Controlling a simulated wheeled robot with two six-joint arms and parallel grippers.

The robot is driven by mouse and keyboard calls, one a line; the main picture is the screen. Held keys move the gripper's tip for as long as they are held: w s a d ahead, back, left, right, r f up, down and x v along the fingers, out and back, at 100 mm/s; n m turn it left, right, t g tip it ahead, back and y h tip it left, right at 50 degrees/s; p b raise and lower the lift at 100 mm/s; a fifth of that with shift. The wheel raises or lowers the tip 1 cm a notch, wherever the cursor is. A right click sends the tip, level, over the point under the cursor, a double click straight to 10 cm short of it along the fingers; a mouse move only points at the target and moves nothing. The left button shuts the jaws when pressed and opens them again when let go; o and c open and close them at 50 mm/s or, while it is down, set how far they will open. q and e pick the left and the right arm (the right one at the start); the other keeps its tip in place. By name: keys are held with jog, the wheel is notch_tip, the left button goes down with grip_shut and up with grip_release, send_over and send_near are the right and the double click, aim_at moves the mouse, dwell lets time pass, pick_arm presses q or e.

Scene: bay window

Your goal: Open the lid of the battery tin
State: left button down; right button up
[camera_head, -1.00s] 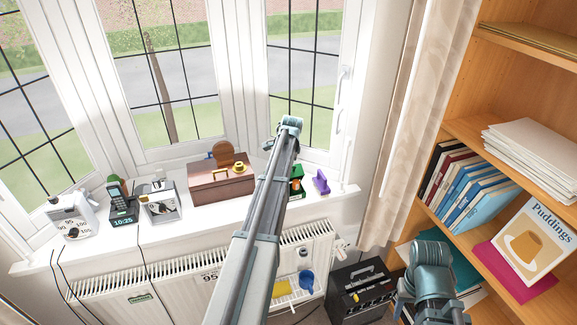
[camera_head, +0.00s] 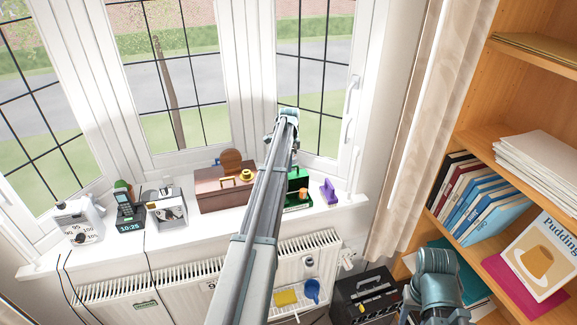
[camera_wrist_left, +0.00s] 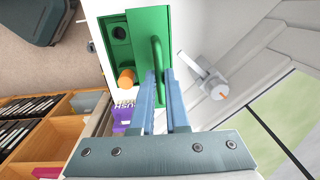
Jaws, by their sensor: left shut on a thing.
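The green battery tin (camera_head: 297,204) stands on the window sill, partly hidden behind my left arm in the head view. In the wrist view the tin (camera_wrist_left: 112,62) shows an uncovered interior with dark round recesses and an orange cylinder (camera_wrist_left: 126,77). The lighter green lid (camera_wrist_left: 145,30) stands beside this opening and carries a looped green handle (camera_wrist_left: 157,50). My left gripper (camera_wrist_left: 162,78) is shut on the lid handle. The lid's exact angle is hard to tell.
A brown box (camera_head: 215,196) stands left of the tin and a purple object (camera_head: 329,191) just right of it. A toaster (camera_head: 169,208), a phone dock (camera_head: 129,212) and a white timer (camera_head: 80,222) stand further left. The window closes off the back.

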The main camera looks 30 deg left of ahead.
aim_at(289, 175)
pick_arm(q)
jog(key=shift+a, duration=0.1)
jog(key=c, duration=0.9)
grip_release()
jog(key=shift+r, duration=0.15)
jog(key=r+p, duration=1.3)
jog(key=shift+s+d+r+p, duration=0.2)
jog(key=shift+d+r+p, duration=0.1)
jog(key=shift+p, duration=0.1)
